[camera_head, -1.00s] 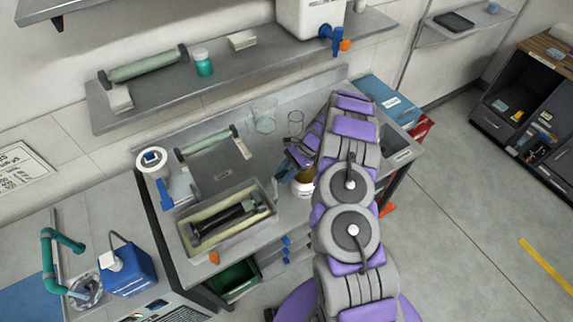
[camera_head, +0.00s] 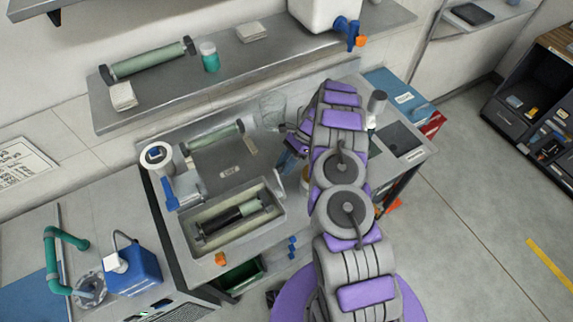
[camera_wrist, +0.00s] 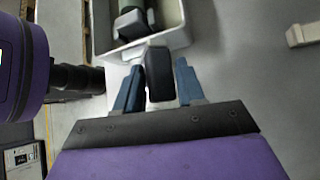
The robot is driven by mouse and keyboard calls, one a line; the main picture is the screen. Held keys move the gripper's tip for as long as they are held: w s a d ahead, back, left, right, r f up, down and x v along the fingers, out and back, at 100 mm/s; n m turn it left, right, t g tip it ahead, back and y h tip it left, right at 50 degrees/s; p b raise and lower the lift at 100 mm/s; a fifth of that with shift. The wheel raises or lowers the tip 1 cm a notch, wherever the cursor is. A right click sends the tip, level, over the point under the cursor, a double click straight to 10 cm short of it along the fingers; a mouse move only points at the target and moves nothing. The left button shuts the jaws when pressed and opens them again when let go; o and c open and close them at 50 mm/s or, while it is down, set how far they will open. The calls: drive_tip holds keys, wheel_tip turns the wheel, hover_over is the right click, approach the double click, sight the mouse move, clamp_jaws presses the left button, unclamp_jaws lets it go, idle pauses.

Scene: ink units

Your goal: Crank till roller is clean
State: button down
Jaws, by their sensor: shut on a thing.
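The roller (camera_head: 225,222) lies in a pale open trough (camera_head: 187,235) at the bench front. Its left part is black with ink; its right part shows bare grey-green. In the wrist view the roller (camera_wrist: 132,25) and the trough wall (camera_wrist: 182,38) show just beyond my fingers. My gripper (camera_wrist: 158,68) has its blue fingers on either side of a dark, rounded block, which looks like the crank handle (camera_wrist: 159,82), and is shut on it. In the head view my arm hides most of the gripper and the handle.
A flat grey plate (camera_head: 222,170) and another green roller (camera_head: 214,137) lie behind the trough. A shelf with a roller (camera_head: 148,60) and a jar (camera_head: 209,56) runs above. Open floor lies to the right.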

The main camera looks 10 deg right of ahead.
drive_tip(key=shift+w+f, duration=0.1)
drive_tip(key=shift+w, duration=0.1)
idle(0.4)
drive_tip(key=c, duration=0.9)
unclamp_jaws()
drive_tip(key=shift+a, duration=0.1)
drive_tip(key=shift+b+v, duration=0.35)
drive_tip(key=shift+v, duration=5.65)
drive_tip(key=shift+w+f, duration=0.1)
drive_tip(key=shift+f, duration=0.05)
